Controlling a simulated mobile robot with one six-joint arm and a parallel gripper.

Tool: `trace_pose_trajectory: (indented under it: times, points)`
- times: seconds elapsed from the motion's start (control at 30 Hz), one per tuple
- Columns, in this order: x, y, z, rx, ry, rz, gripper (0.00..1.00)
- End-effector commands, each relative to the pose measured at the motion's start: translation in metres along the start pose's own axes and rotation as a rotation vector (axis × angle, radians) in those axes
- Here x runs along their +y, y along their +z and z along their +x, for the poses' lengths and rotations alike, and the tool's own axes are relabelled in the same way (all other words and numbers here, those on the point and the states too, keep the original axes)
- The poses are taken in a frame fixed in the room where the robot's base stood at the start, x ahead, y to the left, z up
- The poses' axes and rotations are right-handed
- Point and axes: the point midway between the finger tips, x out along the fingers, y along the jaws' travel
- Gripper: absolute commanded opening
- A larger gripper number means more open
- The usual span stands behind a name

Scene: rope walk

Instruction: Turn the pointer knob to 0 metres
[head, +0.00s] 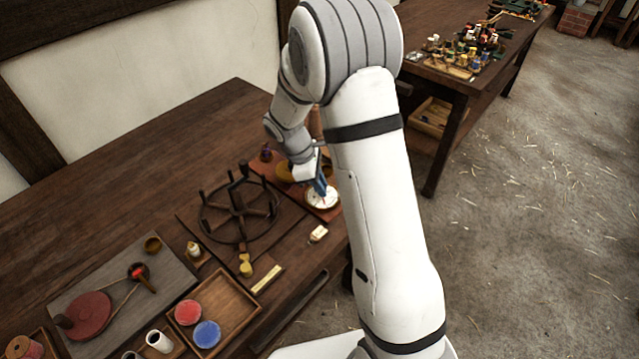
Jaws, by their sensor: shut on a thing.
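A round white dial (325,204) lies on a reddish-brown board (326,215) near the table's right edge. My gripper (321,191) points down at the dial, its blue fingers at the dial's middle. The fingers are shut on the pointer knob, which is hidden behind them. The dial's marks are too small to read, and I cannot tell which way the pointer faces. My arm covers the area just right of the dial.
A dark wheel-like frame (203,213) stands left of the dial. A small cream block (318,234) lies just in front of it. A tray (247,318) with a red and a blue disc sits at the front. A second table (420,72) stands behind.

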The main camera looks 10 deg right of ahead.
Motion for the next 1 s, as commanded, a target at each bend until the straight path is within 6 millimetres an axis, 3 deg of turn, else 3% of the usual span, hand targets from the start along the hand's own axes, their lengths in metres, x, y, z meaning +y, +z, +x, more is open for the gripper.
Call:
trace_pose_trajectory:
  times: [0.4,0.9,0.93,1.0]
  points:
    - [-0.0033,0.0004,0.0018,-0.002,0.055,-0.149,0.00]
    - [-0.0033,0.0001,0.0017,-0.002,0.061,-0.163,0.00]
    - [-0.0033,0.0001,0.0017,-0.002,0.061,-0.163,0.21]
    - [-0.0030,0.0000,0.0015,-0.002,0.061,-0.162,0.27]
